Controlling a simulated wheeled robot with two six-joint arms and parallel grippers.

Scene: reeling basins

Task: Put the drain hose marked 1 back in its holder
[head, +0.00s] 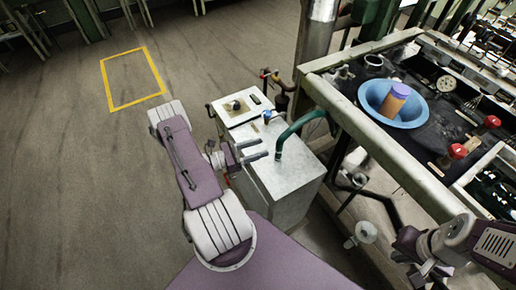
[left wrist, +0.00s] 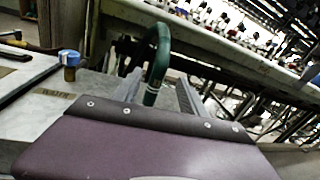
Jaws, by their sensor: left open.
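A green drain hose (head: 300,121) arches from the bench side down to the top of a pale metal cabinet (head: 284,173). My left gripper (head: 265,148) is open at the cabinet top, its fingers pointing toward the hose's lower end. In the left wrist view the hose (left wrist: 160,58) stands between the two fingers (left wrist: 158,84), beyond the purple gripper body, with a pale band low on it. I cannot read a number on it. My right gripper (head: 418,264) is at the lower right, its jaws unclear. I cannot make out a separate holder.
The bench frame (head: 390,150) runs along the right, with a blue bowl (head: 373,108) holding an orange jar with a purple lid (head: 394,99). A blue-topped fitting (left wrist: 69,66) and a small label plate (left wrist: 54,93) sit on the cabinet. Open floor lies left.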

